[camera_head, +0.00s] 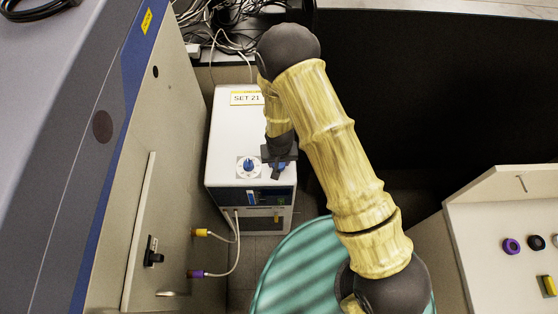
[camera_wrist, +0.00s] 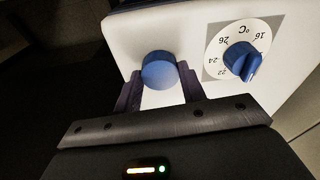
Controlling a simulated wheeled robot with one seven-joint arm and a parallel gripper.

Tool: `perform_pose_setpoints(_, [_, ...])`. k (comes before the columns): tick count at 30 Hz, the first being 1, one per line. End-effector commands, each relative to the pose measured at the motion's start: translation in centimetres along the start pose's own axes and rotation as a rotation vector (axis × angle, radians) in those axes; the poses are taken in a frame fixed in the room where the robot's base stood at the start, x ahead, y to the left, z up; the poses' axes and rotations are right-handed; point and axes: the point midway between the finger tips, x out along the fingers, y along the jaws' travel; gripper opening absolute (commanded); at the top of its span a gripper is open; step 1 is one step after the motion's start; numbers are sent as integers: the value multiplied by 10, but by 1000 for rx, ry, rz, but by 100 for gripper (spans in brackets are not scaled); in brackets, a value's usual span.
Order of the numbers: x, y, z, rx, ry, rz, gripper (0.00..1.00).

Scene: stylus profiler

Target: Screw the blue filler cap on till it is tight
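The blue filler cap (camera_wrist: 159,69) is a round blue knob on the white top of the box, near its edge. In the wrist view my gripper (camera_wrist: 160,78) has one dark finger on each side of the cap, and both fingertips appear to touch its sides. In the head view my gripper (camera_head: 279,154) points down at the box's front right corner, and only a bit of the blue cap (camera_head: 282,165) shows under it. How the cap sits on its neck is hidden.
The white box (camera_head: 228,128), labelled SET 21, also carries a blue temperature dial (camera_wrist: 240,62) close beside the cap. A large grey cabinet (camera_head: 120,150) stands at left, with hoses (camera_head: 238,250) between it and the box. A teal round surface (camera_head: 300,275) is in front.

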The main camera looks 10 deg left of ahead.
Motion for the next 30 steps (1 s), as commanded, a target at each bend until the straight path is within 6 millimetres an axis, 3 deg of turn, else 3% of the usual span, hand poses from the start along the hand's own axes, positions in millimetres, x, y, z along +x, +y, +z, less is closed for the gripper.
perform_pose_setpoints(7, [1, 0, 0, 46, 0, 6, 0])
perform_pose_setpoints(22, [-1, -3, -2, 715, 2, 88, 0])
perform_pose_setpoints(30, [0, -2, -2, 800, 1, 96, 0])
